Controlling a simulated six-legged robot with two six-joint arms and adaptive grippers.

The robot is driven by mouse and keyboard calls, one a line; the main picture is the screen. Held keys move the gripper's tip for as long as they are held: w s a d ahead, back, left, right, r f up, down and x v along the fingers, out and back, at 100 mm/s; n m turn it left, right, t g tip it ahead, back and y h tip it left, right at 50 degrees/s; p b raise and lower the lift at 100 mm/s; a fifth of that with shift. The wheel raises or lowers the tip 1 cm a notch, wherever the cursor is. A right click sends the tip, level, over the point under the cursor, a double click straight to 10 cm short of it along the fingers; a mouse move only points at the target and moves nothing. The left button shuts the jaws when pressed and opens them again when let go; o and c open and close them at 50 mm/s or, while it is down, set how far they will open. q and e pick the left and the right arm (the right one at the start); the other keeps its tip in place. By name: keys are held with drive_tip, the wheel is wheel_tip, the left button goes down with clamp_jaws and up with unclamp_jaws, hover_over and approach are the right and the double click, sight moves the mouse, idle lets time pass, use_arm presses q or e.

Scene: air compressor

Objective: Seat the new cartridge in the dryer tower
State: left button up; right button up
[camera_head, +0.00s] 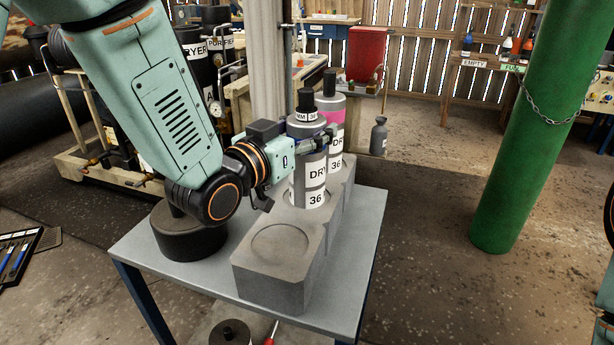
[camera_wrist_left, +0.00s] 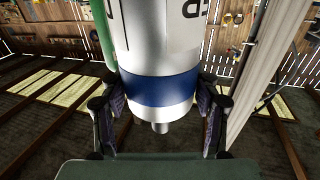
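A grey cartridge (camera_head: 308,165) with a black cap and a white label stands upright at the middle place of the grey block (camera_head: 290,275); its foot is in or on that place. My left gripper (camera_head: 315,139) is level with its upper part. In the left wrist view, which looks upside down, the cartridge (camera_wrist_left: 160,88) fills the space between the fingers of my left gripper (camera_wrist_left: 162,108) at its blue band. The pads lie close on both sides; whether they press on it is unclear. My right gripper is out of view. The dryer tower (camera_head: 192,60) stands behind my left arm, partly hidden.
A second cartridge (camera_head: 333,118) with a pink band stands behind the first on the block. The block's front round recess (camera_head: 280,243) is empty. A black round object (camera_head: 188,238) sits on the grey table (camera_head: 345,290). A green post (camera_head: 520,130) stands to the right.

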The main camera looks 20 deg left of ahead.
use_arm(q)
drive_tip(key=shift+d, duration=0.1)
clamp_jaws()
drive_tip(key=shift+w+r, duration=0.1)
drive_tip(key=shift+r, duration=0.05)
